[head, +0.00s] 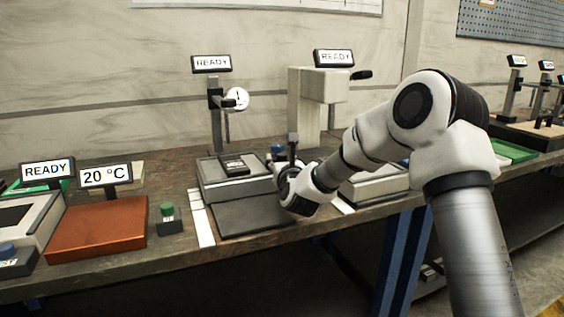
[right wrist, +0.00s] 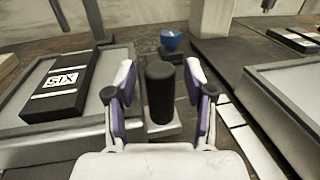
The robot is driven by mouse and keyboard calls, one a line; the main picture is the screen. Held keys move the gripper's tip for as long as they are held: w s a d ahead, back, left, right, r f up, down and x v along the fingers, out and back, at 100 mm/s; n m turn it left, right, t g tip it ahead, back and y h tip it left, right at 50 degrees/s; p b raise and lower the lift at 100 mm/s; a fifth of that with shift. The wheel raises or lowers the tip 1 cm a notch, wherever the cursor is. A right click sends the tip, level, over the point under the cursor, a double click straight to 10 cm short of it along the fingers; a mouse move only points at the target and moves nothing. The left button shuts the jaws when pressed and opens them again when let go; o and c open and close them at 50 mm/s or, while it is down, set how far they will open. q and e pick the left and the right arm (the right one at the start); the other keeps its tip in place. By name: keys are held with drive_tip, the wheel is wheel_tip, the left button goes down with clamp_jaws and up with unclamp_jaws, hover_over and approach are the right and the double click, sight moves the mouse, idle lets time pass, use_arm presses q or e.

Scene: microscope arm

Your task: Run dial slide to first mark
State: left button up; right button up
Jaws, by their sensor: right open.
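The dial gauge (head: 237,98) hangs on a post above a grey base (head: 225,190). A black block with white lettering (head: 234,164) lies on the base; it also shows at left in the right wrist view (right wrist: 62,84). My right gripper (head: 287,170) is at the right side of this base. In the right wrist view, its two purple-padded fingers (right wrist: 163,85) are open. An upright black cylindrical knob (right wrist: 160,92) stands between them, with gaps visible on both sides. The gripper and wrist hide the knob in the head view. My left gripper is not in view.
A blue button (right wrist: 171,40) stands just beyond the knob. A white press-like machine (head: 318,90) is behind my right arm. An orange-brown plate (head: 98,225) and a green button (head: 167,210) are at left. White strips (head: 201,217) edge the dial station.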

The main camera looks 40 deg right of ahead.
drive_tip(key=v, duration=1.2)
